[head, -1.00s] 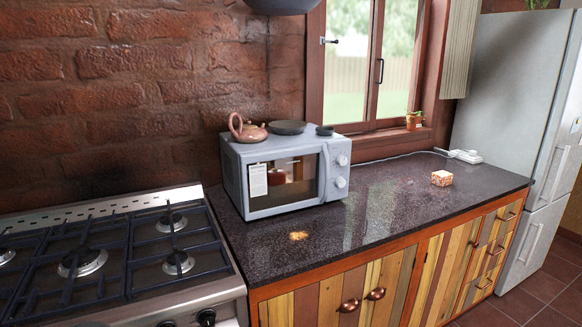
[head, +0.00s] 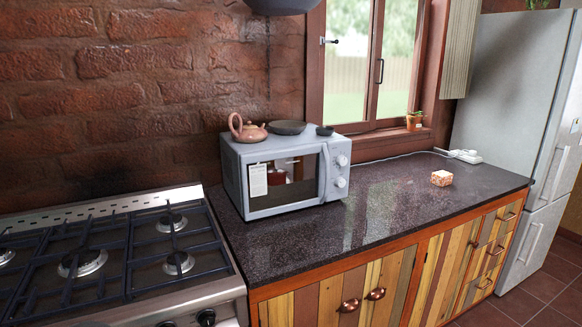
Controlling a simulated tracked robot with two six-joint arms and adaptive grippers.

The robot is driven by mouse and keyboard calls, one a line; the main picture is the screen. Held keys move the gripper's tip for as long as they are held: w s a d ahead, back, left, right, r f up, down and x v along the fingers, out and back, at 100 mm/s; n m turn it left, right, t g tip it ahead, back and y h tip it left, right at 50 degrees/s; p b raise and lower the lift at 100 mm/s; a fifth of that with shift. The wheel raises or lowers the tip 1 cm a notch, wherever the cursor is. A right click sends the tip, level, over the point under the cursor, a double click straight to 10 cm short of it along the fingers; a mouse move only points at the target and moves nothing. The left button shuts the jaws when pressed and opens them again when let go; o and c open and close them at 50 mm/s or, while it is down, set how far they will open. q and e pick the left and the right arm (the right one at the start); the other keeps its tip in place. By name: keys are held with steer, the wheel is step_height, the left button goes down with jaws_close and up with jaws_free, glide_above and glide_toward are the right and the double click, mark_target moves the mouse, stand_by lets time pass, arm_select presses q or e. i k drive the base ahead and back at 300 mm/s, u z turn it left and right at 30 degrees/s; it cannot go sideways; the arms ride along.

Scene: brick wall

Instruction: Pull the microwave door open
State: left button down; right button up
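A light blue-grey microwave (head: 286,171) stands on the dark countertop against the brick wall. Its door (head: 290,180) is shut, with a dark window and a white label on the left. The door handle (head: 324,172) is a vertical bar at the right edge of the door, beside two round knobs. A teapot (head: 247,130), a dark shallow dish (head: 287,127) and a small dark cup (head: 325,130) rest on top. Neither of my grippers is in view.
A gas stove (head: 115,255) adjoins the counter on the left. A small patterned block (head: 441,178) lies on the countertop (head: 300,240) to the right. The counter in front of the microwave is clear. A fridge (head: 505,120) stands at far right.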

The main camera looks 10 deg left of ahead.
mark_target(288, 183)
steer(key=u, duration=1.1)
steer(key=i, duration=0.15)
steer(key=z, duration=3.1)
steer(key=i, duration=1.6)
steer(key=z, duration=1.2)
steer(key=i, duration=0.15)
steer(key=u, duration=3.95)
